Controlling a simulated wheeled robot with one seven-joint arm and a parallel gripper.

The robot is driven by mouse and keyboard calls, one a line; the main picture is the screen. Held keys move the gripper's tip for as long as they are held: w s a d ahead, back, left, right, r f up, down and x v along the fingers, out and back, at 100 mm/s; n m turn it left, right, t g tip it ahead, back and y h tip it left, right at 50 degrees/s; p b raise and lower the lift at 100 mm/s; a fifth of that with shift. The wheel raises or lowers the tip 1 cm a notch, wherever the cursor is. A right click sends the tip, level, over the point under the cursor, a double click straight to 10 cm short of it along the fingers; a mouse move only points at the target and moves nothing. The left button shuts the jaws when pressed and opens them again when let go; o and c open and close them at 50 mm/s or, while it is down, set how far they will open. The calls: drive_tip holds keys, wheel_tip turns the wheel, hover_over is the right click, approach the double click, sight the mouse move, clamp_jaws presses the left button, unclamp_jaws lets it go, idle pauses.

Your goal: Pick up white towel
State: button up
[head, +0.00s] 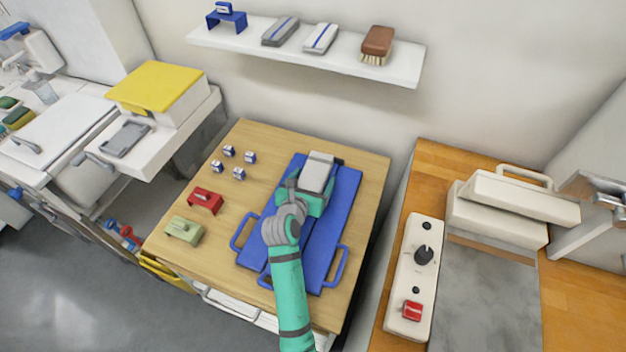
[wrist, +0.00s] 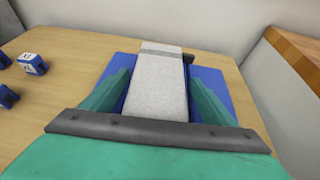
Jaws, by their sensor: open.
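A white folded towel (head: 319,167) with a grey band near its far end lies on the blue board with handles (head: 336,232) on the wooden table. My gripper (head: 311,190) is open above the board, at the near end of the towel. In the wrist view the towel (wrist: 158,82) lies between the two teal fingers (wrist: 158,98), one on each side, with a narrow blue gap visible. I cannot tell whether either finger touches it. The towel's near end is hidden behind my gripper's palm.
Several small blue-and-white pieces (head: 239,174), a red block (head: 205,201) and a green block (head: 184,231) stand left on the table. A wall shelf (head: 400,67) holds two striped folded cloths (head: 281,32) and a brown brush (head: 377,42). A press machine (head: 500,213) stands right.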

drive_tip(key=shift+a, duration=0.1)
drive_tip(key=c, duration=1.1)
drive_tip(key=shift+c, duration=0.2)
drive_tip(key=shift+r, duration=0.2)
